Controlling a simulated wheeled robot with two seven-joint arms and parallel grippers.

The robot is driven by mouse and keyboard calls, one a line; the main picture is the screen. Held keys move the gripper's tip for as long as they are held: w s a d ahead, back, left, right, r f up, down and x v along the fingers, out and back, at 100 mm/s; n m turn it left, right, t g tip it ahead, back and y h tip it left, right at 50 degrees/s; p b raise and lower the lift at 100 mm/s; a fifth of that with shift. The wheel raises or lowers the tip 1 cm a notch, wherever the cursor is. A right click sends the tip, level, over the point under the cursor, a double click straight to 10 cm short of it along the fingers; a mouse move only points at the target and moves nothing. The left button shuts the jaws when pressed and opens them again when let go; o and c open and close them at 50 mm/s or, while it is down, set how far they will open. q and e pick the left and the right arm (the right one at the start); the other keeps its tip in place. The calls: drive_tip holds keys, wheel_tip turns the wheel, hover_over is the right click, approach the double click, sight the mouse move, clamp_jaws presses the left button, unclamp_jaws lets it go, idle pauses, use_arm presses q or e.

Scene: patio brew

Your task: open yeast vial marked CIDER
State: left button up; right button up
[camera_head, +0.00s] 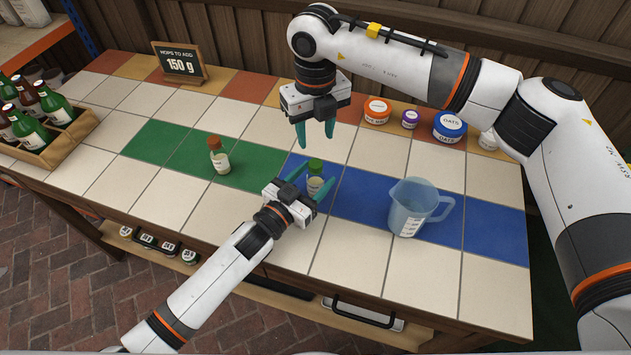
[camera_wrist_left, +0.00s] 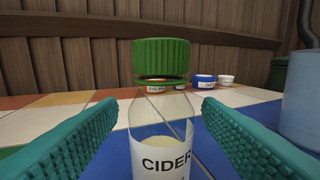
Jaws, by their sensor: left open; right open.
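The vial marked CIDER (camera_head: 315,184) stands upright on the blue tiles, with a green cap (camera_head: 315,165) on it. In the left wrist view the vial (camera_wrist_left: 160,130) shows its CIDER label and pale contents, and its ribbed green cap (camera_wrist_left: 161,60) sits on top. My left gripper (camera_head: 313,183) is open, its teal fingers on either side of the vial with gaps between.
A second vial with an orange-brown cap (camera_head: 219,157) stands on the green tiles. A clear blue jug (camera_head: 411,208) stands to the right. Several lidded tubs, including OATS (camera_head: 449,127), line the back. A bottle crate (camera_head: 62,143) and a 150 g sign (camera_head: 180,63) are at the left.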

sight(315, 163)
use_arm(q)
drive_tip(key=shift+w+d, duration=0.25)
drive_tip(key=shift+w, duration=0.05)
drive_tip(key=shift+c, duration=0.4)
clamp_jaws()
use_arm(e)
drive_tip(key=m, duration=0.3)
drive_tip(key=shift+m, duration=0.3)
drive_tip(key=m, duration=0.9)
drive_tip(key=shift+f+m, duration=0.1)
drive_tip(key=shift+m, duration=0.3)
drive_tip(key=shift+f, duration=3.9)
